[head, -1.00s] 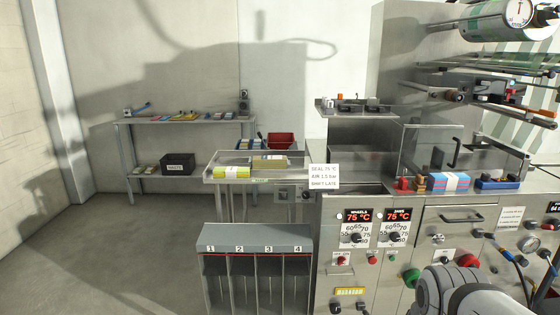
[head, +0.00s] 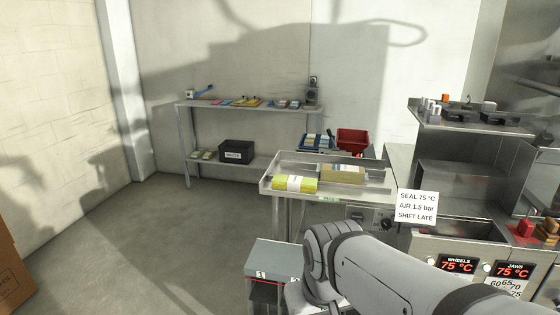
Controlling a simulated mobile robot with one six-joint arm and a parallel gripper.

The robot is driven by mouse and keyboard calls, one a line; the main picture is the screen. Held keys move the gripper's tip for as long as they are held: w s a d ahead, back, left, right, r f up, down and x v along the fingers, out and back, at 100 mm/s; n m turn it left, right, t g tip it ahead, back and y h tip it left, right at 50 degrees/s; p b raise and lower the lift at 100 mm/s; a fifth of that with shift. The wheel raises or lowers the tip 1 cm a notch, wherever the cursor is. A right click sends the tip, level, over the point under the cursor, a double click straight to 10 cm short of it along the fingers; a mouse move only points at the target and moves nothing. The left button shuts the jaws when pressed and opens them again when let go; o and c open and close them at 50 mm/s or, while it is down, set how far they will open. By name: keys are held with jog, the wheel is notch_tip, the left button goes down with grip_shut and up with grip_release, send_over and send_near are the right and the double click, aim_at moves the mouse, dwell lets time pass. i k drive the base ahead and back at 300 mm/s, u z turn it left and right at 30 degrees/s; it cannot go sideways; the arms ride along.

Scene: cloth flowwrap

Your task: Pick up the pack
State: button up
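Two packs lie on the steel outfeed table (head: 300,197) in the head view. One is a yellow-green pack with a white band (head: 295,183), near the front left of the table. My arm reaches in from the lower right, in front of the table and below the packs. My gripper itself is not visible, so its opening cannot be seen. Nothing is seen touching either pack.
A numbered rack (head: 277,262) stands below the table front, partly hidden by my arm. The sealing machine with its 75 °C displays (head: 457,265) is at right. A red bin (head: 353,141) is behind the table. A shelf bench (head: 240,104) stands at the back wall.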

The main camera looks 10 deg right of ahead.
aim_at(344, 174)
jog(key=z, duration=0.15)
jog(key=i, duration=1.2)
jog(key=z, duration=0.65)
jog(key=k, duration=0.9)
jog(key=z, duration=0.15)
jog(key=i, duration=0.9)
jog(key=u, duration=0.05)
